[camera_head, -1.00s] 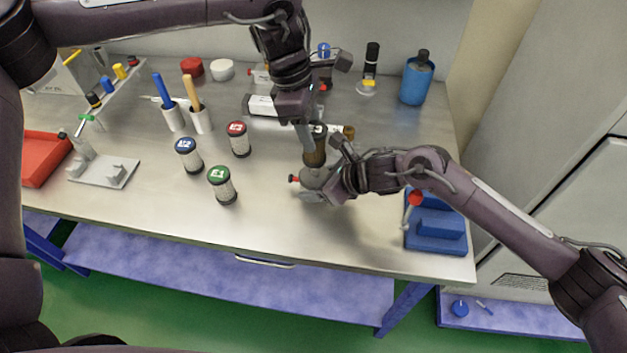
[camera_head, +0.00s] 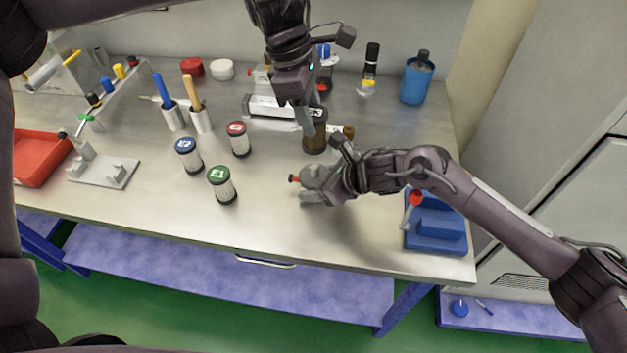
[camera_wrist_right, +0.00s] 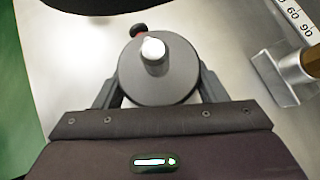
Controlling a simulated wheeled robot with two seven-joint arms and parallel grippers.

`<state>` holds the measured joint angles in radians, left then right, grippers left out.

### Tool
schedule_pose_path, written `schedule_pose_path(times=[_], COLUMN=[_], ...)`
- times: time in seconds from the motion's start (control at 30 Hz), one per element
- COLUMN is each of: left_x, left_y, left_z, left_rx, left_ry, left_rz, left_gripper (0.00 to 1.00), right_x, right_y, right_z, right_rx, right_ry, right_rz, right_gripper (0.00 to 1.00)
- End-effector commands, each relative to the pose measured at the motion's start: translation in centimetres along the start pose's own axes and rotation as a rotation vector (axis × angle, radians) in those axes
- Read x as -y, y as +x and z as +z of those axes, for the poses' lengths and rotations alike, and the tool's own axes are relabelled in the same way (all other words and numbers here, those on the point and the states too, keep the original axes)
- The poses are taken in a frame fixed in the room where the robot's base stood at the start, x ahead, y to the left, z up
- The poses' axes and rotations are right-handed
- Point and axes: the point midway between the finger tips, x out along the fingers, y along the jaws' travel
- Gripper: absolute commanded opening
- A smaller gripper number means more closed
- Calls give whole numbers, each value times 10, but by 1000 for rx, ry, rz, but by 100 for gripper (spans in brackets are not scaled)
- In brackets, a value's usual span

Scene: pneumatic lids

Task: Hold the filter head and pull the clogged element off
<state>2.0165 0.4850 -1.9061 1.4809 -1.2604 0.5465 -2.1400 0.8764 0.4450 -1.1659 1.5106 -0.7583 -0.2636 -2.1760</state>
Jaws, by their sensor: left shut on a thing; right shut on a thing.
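The filter head (camera_head: 314,179) is a grey round body with a red tip on its left side, low over the front right of the bench. My right gripper (camera_head: 322,186) is shut on it. In the right wrist view the filter head (camera_wrist_right: 153,75) faces up between the fingers, with a pale stub at its middle. The clogged element (camera_head: 315,142) is a brown cylinder with a dark cap, behind the head and apart from it. My left gripper (camera_head: 310,122) is shut on its cap. The fingers partly hide the cap.
Fresh-looking elements with green (camera_head: 218,174), blue (camera_head: 185,145) and red (camera_head: 236,128) caps stand to the left. A blue block stand (camera_head: 436,228) with a red-topped lever is at right. A red tray (camera_head: 38,160) is far left. The front middle of the bench is clear.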

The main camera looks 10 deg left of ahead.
Motion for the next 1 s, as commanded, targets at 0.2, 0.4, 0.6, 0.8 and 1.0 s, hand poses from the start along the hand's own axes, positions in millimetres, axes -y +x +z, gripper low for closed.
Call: schedule_pose_path(times=[0.2, 0.4, 0.6, 0.8, 1.0], left_x=[0, 0, 0, 0, 0], left_y=[0, 0, 0, 0, 0], left_z=[0, 0, 0, 0, 0], left_rx=[0, 0, 0, 0, 0], left_ry=[0, 0, 0, 0, 0], left_rz=[0, 0, 0, 0, 0], left_gripper=[19, 19, 19, 19, 19], right_x=[0, 0, 1, 2, 1], right_y=[1, 0, -11, -50, -91], right_z=[-3, -1, 0, -1, -2], right_rx=[-6, -2, 0, -2, -4], right_ry=[1, 0, 0, -2, -2], right_rz=[1, 1, -2, -3, -2], right_gripper=[90, 90, 90, 90, 90])
